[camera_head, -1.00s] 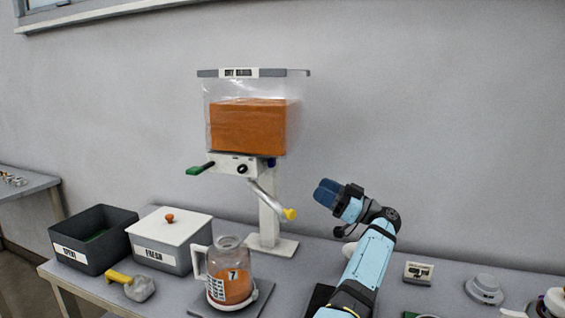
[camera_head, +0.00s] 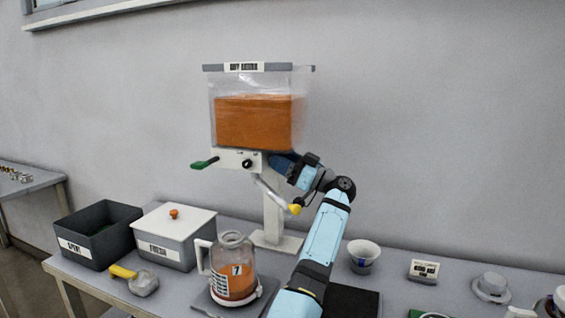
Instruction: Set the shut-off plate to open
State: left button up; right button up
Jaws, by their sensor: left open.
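The hopper (camera_head: 254,122) is clear and part full of orange material. Below it is a white valve block (camera_head: 238,159) with a black round knob (camera_head: 247,163). A green handle (camera_head: 204,163), which looks like one end of the shut-off plate, sticks out of the block's left side. My left gripper (camera_head: 277,162) is open at the right side of the block, close under the hopper. It hides the block's right end, so contact there cannot be told. My right gripper is not in view.
A crank with a yellow grip (camera_head: 294,209) hangs below my gripper. A jar (camera_head: 234,270) of orange material stands below left. A lidded bin (camera_head: 174,239), an open dark bin (camera_head: 98,236), a scoop (camera_head: 134,279) and a white bowl (camera_head: 364,256) share the table.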

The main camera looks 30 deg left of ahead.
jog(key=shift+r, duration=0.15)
pick_arm(q)
jog(key=shift+a, duration=0.1)
grip_shut()
jog(key=d+p, duration=0.2)
jog(key=d, duration=0.1)
jog(key=shift+w+d, duration=0.1)
jog(key=shift+w, duration=0.3)
grip_release()
jog(key=shift+d, duration=0.2)
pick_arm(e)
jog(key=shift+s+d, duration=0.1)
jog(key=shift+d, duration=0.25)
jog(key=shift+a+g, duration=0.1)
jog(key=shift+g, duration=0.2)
